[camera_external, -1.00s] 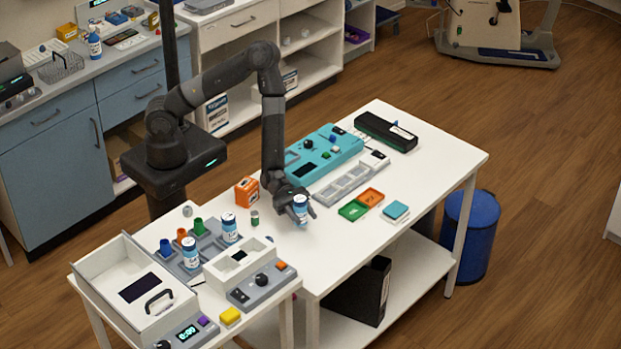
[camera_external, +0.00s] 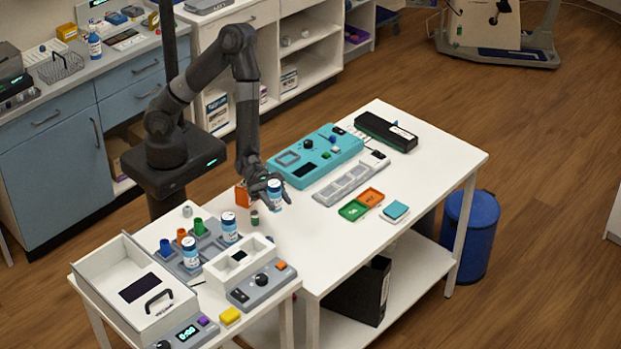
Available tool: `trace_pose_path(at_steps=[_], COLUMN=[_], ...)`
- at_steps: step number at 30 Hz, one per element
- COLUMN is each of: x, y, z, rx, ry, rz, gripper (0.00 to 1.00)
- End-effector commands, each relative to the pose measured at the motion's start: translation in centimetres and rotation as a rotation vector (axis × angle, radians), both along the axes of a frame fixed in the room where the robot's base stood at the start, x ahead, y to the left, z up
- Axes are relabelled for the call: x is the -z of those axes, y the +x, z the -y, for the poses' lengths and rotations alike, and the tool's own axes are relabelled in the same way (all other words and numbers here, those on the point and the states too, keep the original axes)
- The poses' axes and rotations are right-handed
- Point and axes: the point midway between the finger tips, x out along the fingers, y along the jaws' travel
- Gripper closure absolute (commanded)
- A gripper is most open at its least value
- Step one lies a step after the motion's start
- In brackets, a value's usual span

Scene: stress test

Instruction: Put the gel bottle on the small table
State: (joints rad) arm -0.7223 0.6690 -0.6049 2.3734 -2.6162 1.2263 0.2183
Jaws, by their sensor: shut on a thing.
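My gripper (camera_external: 270,190) is shut on a white-capped bottle with a blue label (camera_external: 275,196), which looks like the gel bottle. It holds the bottle roughly upright over the left part of the larger white table (camera_external: 330,235); I cannot tell how high its base is. The smaller white table (camera_external: 272,308) adjoins at the front left. Two similar bottles stand on it in the grey rack area, one farther back (camera_external: 229,230) and one nearer (camera_external: 190,256). The bottle labels are too small to read.
An orange box (camera_external: 242,196) and a small green-labelled vial (camera_external: 254,218) are close to my gripper. The small table holds a white drawer box (camera_external: 120,270), a grey control panel (camera_external: 262,288) and a yellow block (camera_external: 230,316). The larger table's front middle is clear.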

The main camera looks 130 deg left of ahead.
Motion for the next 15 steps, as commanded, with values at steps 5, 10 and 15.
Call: trace_pose_path(at_steps=[5, 10, 15], x=[0.0, 0.1, 0.3], y=[0.6, 2.9, 4.0], z=[-1.0, -4.4, -6.4], rx=[-0.004, 0.005, 0.011], ry=[-0.002, -0.004, 0.001], rz=[0.004, 0.004, 0.000], gripper=[0.90, 0.90, 0.90])
